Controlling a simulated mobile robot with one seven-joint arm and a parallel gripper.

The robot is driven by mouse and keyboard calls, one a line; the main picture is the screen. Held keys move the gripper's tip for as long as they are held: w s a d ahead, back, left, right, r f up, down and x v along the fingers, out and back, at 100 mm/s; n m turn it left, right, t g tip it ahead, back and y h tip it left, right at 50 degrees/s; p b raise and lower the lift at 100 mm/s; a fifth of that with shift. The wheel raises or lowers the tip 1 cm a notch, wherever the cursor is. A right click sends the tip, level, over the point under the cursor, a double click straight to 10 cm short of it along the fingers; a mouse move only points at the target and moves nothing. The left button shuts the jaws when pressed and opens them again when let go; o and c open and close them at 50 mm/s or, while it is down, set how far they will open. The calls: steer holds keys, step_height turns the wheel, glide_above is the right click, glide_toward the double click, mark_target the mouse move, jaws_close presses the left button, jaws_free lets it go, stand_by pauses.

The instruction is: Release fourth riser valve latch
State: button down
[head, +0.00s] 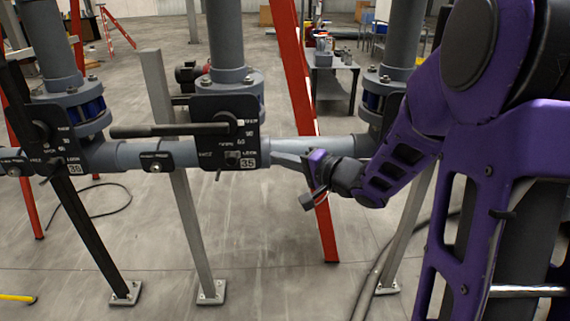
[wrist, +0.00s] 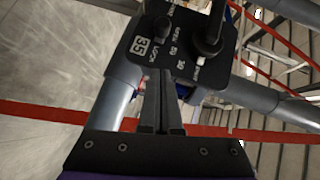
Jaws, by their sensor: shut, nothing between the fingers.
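A black valve plate marked 35 (head: 225,132) is mounted on the grey riser in the middle of the head view. Its long black lever (head: 165,131) points left, roughly level. A small latch knob (head: 232,158) sits low on the plate beside the word LOCK. In the wrist view the plate (wrist: 185,62) fills the upper middle, with the latch knob (wrist: 160,30) near its upper left. My gripper (head: 277,157) is just right of the plate's lower corner, shut and empty. Its fingers (wrist: 160,80) point towards the plate's lower edge. I cannot tell whether they touch it.
A grey horizontal pipe (head: 290,147) runs behind my gripper. Another valve plate (head: 50,140) stands at the left, and a flanged riser (head: 385,85) at the right. A red post (head: 300,85) stands behind. The floor in front is open; a cable (head: 372,275) lies at right.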

mark_target(231, 158)
steer(key=w+a, duration=0.1)
steer(key=a, duration=0.1)
steer(key=w+a+f+b, duration=0.1)
steer(key=a, duration=0.1)
steer(key=w+a+f, duration=0.1)
steer(key=w+a, duration=0.1)
steer(key=shift+w+a+b, duration=0.1)
steer(key=shift+a+b, duration=0.05)
steer(key=shift+b, duration=0.2)
steer(key=shift+a, duration=0.6)
steer(key=shift+a, duration=1.75)
